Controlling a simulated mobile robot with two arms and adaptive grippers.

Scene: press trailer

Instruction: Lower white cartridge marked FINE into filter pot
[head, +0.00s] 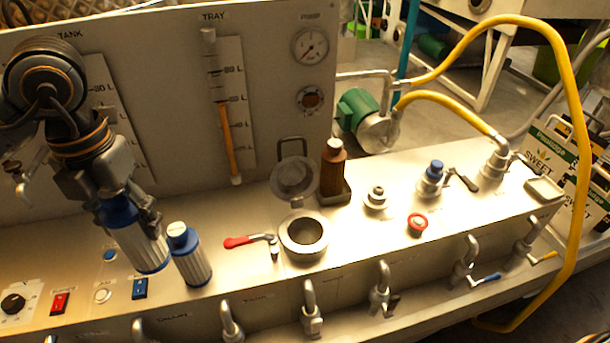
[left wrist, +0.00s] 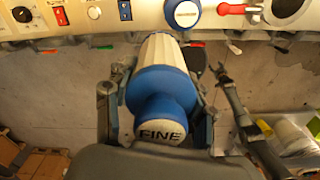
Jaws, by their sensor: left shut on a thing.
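My left gripper (head: 122,205) is shut on a white ribbed cartridge (head: 145,250) with blue ends. The filter pot (head: 303,235) is a round metal ring with an open dark mouth, to the right of the gripper. Its lid (head: 293,180) stands raised behind it. A dark arm end, apparently my right gripper (left wrist: 222,76), shows in the left wrist view; its jaws are unclear.
A second blue-capped cartridge (head: 190,258) stands just right of the held one. A red-handled valve (head: 245,241) lies left of the pot. A brown bottle (head: 333,170) stands behind it. Switches (head: 60,302) and front taps (head: 310,310) line the near edge.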

